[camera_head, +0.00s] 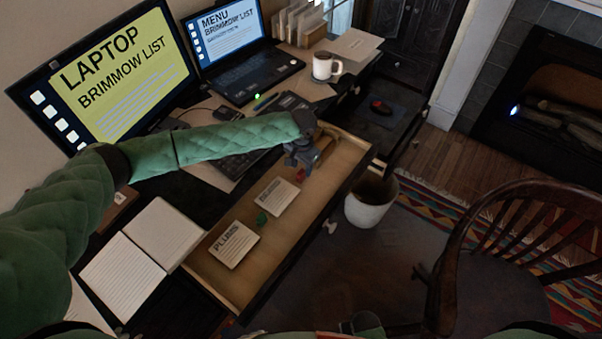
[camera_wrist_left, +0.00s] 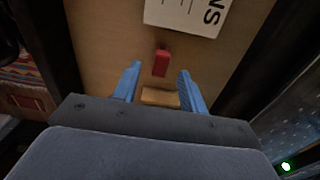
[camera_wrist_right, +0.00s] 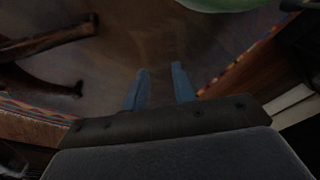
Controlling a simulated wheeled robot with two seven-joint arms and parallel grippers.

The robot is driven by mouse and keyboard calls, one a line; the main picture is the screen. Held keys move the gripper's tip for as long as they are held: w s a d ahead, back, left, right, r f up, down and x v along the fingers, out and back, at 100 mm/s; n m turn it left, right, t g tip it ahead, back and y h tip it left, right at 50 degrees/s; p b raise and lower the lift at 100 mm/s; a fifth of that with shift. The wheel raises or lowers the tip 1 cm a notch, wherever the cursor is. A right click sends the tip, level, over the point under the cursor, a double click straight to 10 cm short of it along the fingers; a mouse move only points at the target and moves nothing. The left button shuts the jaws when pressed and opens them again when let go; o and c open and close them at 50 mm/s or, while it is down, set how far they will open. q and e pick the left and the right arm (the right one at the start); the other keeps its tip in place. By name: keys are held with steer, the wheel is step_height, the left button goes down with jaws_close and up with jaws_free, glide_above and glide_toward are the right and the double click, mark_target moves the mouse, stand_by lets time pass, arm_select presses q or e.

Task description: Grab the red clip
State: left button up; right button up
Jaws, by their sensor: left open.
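The red clip (camera_head: 301,174) lies on the floor of the open wooden drawer (camera_head: 232,286), near its far end. It also shows in the left wrist view (camera_wrist_left: 161,63), just beyond the fingertips and a little below a paper card. My left gripper (camera_head: 303,158) hangs over the drawer near the clip. In the left wrist view its two blue fingers (camera_wrist_left: 158,76) are apart, with nothing held between them. My right gripper (camera_wrist_right: 160,75) shows two blue fingers apart and empty, above the floor.
A card marked PLUMS (camera_head: 234,244), a green clip (camera_head: 262,218) and a second card (camera_head: 277,196) lie in the drawer. A tan block (camera_wrist_left: 160,97) shows between the left fingers. A white bin (camera_head: 371,205) stands beside the drawer; a wooden chair (camera_head: 500,240) is at right.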

mark_target(301, 172)
arm_select(q)
step_height(301, 172, down, 3)
steer(key=shift+a+f+p, duration=0.1)
steer(key=shift+f+p, duration=0.1)
steer(key=shift+p, duration=0.65)
steer(key=shift+f, duration=0.6)
arm_select(e)
steer(key=shift+t, duration=0.3)
steer(key=shift+w+d+f, duration=0.1)
steer(key=shift+d+f, duration=0.15)
steer(key=shift+f, duration=0.55)
steer(key=shift+w+d+f, duration=0.1)
steer(key=shift+d+f, duration=0.1)
steer(key=shift+f, duration=0.65)
steer(key=shift+w+d+f, duration=0.1)
steer(key=shift+d+f, duration=0.15)
steer(key=shift+f, duration=0.55)
arm_select(q)
steer(key=shift+s, duration=0.1)
jaws_close()
